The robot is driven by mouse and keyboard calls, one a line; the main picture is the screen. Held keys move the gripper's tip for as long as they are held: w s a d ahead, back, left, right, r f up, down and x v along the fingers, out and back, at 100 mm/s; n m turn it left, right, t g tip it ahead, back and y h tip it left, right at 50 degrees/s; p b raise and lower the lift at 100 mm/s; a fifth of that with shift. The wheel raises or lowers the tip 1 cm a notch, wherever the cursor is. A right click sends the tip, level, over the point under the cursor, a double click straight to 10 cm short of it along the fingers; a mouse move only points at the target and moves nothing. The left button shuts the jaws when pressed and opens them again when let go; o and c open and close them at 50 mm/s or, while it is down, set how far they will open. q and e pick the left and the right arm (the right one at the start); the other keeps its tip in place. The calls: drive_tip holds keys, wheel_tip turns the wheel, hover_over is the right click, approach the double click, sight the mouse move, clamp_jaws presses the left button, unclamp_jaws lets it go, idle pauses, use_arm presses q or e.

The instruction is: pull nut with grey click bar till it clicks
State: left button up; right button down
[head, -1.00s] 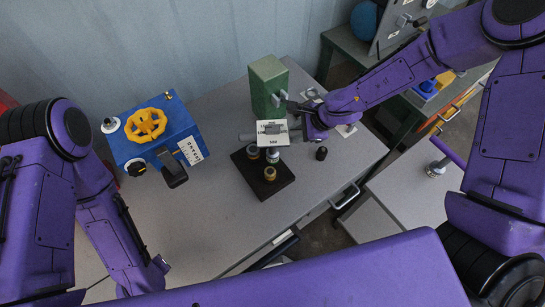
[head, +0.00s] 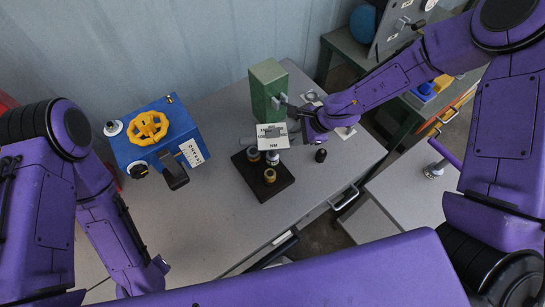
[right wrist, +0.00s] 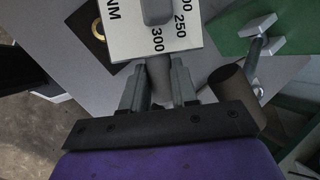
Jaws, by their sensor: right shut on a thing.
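The grey click bar (head: 247,142) lies above the workbench, with a white scale plate (head: 272,143) marked NM on it. My right gripper (head: 300,122) is shut on the bar at the plate's right side. In the right wrist view, the gripper (right wrist: 157,85) has the grey bar between its fingers, close under the white plate (right wrist: 125,35). A dark square block (head: 283,186) holds brass nuts, one at its front (head: 270,176). The bar's plate hides the block's rear, so I cannot tell how the bar meets a nut. My left gripper is out of view; its arm shows at left.
A green block (head: 266,92) stands behind the bar. A blue box (head: 180,125) with a yellow handwheel (head: 147,128) stands at left. A small black knob (head: 320,155) is right of the dark block. The bench front (head: 225,225) is clear.

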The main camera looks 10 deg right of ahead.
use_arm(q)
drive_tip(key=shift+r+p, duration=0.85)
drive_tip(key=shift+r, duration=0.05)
use_arm(e)
drive_tip(key=shift+r, duration=0.85)
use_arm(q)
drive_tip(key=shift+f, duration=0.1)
use_arm(e)
drive_tip(key=shift+r, duration=3.65)
